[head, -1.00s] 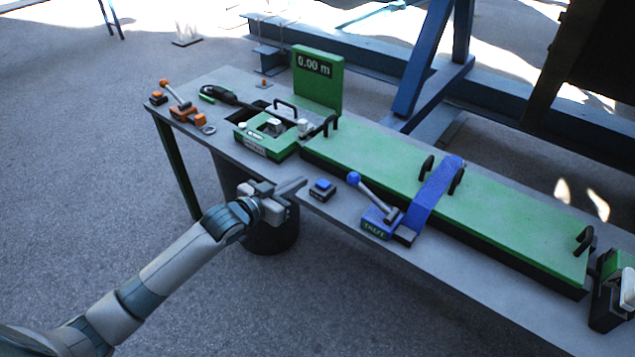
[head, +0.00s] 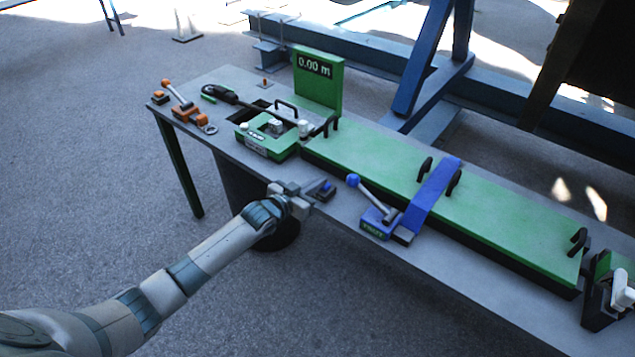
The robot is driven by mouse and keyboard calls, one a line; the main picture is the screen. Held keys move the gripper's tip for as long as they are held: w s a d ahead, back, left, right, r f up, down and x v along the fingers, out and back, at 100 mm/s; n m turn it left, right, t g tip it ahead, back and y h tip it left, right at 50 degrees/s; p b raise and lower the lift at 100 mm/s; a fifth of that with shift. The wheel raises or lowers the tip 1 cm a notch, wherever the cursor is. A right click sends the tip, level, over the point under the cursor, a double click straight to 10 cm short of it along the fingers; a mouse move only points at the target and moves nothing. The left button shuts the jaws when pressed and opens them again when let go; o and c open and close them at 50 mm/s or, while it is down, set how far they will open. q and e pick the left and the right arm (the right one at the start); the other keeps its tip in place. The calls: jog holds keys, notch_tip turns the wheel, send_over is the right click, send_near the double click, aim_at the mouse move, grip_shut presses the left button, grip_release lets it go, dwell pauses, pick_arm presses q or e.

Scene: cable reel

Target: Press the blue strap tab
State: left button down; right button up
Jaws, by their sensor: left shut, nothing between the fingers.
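A blue strap (head: 434,193) lies across the green bed, beside the lever with a blue ball knob. My right gripper is not in view.
The long green bed (head: 500,220) with black handles fills the table's right part. A green box (head: 268,136) and a display reading 0.00 m (head: 315,67) stand behind the gripper. An orange lever unit (head: 188,112) is at the far left end.

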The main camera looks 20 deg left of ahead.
aim_at(321, 190)
pick_arm(q)
jog(key=shift+f, duration=0.25)
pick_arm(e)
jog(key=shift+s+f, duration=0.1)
